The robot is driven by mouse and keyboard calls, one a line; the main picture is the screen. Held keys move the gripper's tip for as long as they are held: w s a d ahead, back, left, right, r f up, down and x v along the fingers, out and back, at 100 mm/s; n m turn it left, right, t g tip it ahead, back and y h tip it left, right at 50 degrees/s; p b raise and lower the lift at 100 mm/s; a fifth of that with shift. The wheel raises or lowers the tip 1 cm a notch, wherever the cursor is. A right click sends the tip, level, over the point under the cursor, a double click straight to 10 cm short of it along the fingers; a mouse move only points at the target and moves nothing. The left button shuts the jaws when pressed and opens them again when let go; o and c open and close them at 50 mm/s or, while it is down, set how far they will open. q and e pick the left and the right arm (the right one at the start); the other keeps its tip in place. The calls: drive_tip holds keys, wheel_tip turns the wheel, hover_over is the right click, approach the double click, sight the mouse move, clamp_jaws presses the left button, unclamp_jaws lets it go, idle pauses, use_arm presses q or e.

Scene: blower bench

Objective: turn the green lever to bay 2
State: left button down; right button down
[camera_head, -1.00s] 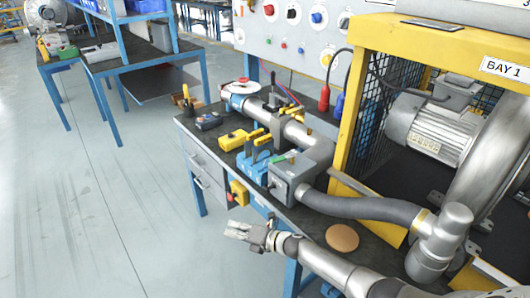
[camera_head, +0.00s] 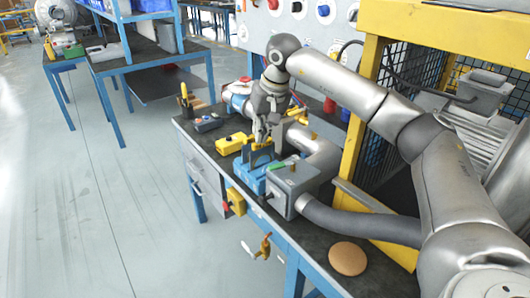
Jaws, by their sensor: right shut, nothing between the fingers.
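The green lever (camera_head: 281,164) lies on top of a grey box (camera_head: 294,187) on the bench, where a pipe and a grey hose join the box. My right gripper (camera_head: 261,139) points down behind and to the left of the lever, over the blue vise-like block (camera_head: 250,178). It is shut and empty. It looks apart from the lever, though the exact gap is hard to tell. The bay markings for the lever cannot be read here. My left gripper is not in view.
A yellow tool (camera_head: 231,143) lies on the bench left of the gripper. The yellow frame (camera_head: 352,150) with mesh stands to the right. A round tan disc (camera_head: 348,258) lies near the front. A brass-coloured item (camera_head: 265,246) shows at the bench's front side. The floor at left is clear.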

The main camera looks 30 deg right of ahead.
sight(277, 167)
drive_tip(key=shift+n+h, duration=0.6)
drive_tip(key=shift+h, duration=0.1)
drive_tip(key=d+f, duration=0.1)
drive_tip(key=f, duration=0.1)
drive_tip(key=f+p, duration=0.1)
drive_tip(key=f, duration=0.1)
drive_tip(key=s+d+f, duration=0.1)
drive_tip(key=f, duration=0.2)
drive_tip(key=shift+d+f+p, duration=0.1)
drive_tip(key=shift+d+p, duration=0.25)
drive_tip(key=shift+s+f, duration=0.1)
drive_tip(key=shift+s+a, duration=0.5)
drive_tip(key=shift+s, duration=0.25)
drive_tip(key=shift+w, duration=0.1)
